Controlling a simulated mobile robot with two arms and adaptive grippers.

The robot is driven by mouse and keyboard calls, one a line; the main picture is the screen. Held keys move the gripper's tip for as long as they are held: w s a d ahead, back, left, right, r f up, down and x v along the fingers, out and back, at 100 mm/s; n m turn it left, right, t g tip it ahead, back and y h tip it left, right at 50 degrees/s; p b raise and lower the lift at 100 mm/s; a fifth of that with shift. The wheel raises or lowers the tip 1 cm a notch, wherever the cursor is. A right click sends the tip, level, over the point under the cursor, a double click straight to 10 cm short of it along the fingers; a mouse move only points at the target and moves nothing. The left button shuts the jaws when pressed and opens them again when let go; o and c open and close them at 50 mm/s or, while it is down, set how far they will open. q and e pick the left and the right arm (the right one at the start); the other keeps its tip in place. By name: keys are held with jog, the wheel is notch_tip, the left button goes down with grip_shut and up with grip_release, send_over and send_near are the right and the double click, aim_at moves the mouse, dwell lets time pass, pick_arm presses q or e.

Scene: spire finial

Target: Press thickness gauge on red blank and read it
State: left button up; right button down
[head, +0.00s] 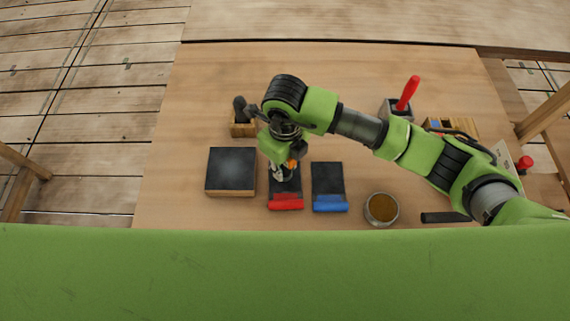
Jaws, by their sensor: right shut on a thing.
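The red blank (286,205) is a dark plate with a red front edge, lying on the wooden table. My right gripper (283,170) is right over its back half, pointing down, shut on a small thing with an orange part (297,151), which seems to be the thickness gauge. The gripper hides most of it. I cannot tell whether the gauge touches the blank, and no reading can be made out. A like plate with a blue edge (329,207) lies just to the right. My left gripper is not in view.
A dark square block (231,170) on a wooden base is to the left, with a wooden holder (242,129) behind it. A round tin (381,209) with brown contents, a red-handled tool (408,93) and a dark bar (444,217) are to the right. The table's left side is clear.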

jog(key=shift+s, duration=0.1)
jog(key=shift+r+p, duration=1.5)
jog(key=shift+r, duration=1.05)
jog(key=shift+f, duration=0.15)
jog(key=shift+f+b, duration=2.25)
jog(key=shift+b, duration=0.1)
jog(key=c, duration=1.6)
grip_release()
